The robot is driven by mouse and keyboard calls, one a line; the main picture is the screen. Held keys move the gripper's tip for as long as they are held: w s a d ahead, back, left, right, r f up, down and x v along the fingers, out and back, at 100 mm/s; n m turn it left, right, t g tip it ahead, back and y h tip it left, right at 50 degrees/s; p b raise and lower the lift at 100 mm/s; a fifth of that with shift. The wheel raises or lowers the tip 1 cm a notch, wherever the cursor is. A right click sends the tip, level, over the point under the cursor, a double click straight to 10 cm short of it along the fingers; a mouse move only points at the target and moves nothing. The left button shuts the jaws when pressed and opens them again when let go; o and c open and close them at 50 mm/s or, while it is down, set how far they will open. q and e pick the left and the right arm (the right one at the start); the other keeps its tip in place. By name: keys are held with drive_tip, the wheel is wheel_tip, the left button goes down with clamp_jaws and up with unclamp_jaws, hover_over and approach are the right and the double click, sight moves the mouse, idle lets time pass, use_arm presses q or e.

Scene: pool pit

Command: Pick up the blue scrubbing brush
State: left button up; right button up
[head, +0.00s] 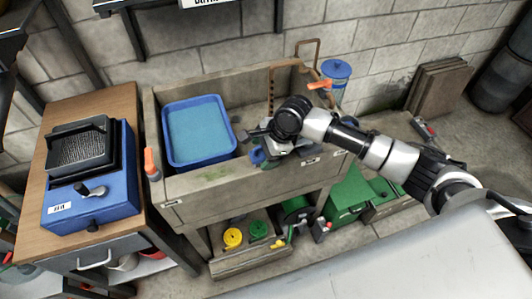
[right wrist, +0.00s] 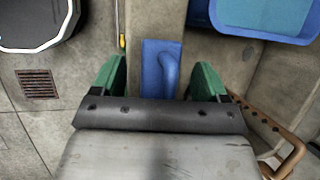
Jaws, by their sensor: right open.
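The blue scrubbing brush (right wrist: 152,68) shows in the right wrist view as a flat blue block with a curved handle. It appears to lie on the front rim of the stone sink (head: 222,180). In the head view only a small blue part (head: 257,156) shows beside my right gripper, which hides the rest. My right gripper (head: 258,143) is over the sink's front rim. In the right wrist view its green fingers (right wrist: 160,78) are apart, one on each side of the brush, with gaps between. My left gripper is not in view.
A blue tray of water (head: 198,132) sits in the sink's left part. A rusty rack (head: 271,90) stands at right inside the sink. A wooden bench (head: 105,103) with a blue box (head: 118,190) is at left. A green box (head: 349,195) stands on the floor.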

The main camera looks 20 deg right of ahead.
drive_tip(key=shift+f, duration=0.1)
drive_tip(key=c, duration=1)
drive_tip(key=shift+c, duration=0.2)
